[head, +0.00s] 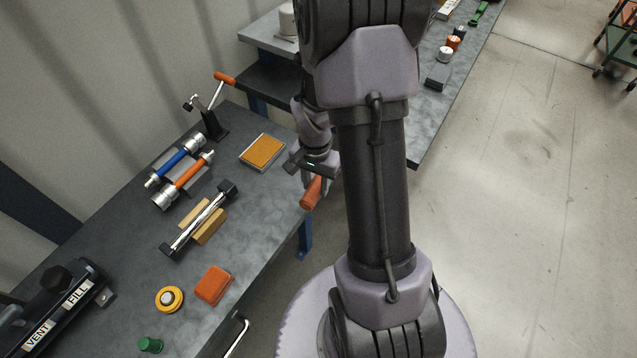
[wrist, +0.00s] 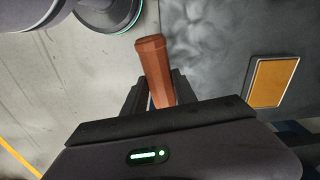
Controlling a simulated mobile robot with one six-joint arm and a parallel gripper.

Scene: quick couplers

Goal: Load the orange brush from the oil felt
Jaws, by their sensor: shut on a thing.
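The orange brush (head: 311,194) is in my gripper (head: 318,178), near the right edge of the bench. In the wrist view my gripper (wrist: 158,92) is shut on the brush, whose orange faceted handle (wrist: 154,62) sticks out beyond the fingers. Its bristles cannot be made out in either view. The oil felt (head: 262,151) is a flat orange-yellow pad in a pale frame on the bench, left of my gripper in the head view. It also shows in the wrist view (wrist: 273,82), right of the brush and apart from it.
A lever clamp (head: 211,112) stands behind the felt. Blue (head: 177,160) and orange (head: 187,177) coupler pieces lie left of it. A silver rod (head: 198,222), red-orange block (head: 214,286), yellow ring (head: 169,299) and green cap (head: 150,344) are nearer. Bench around the felt is clear.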

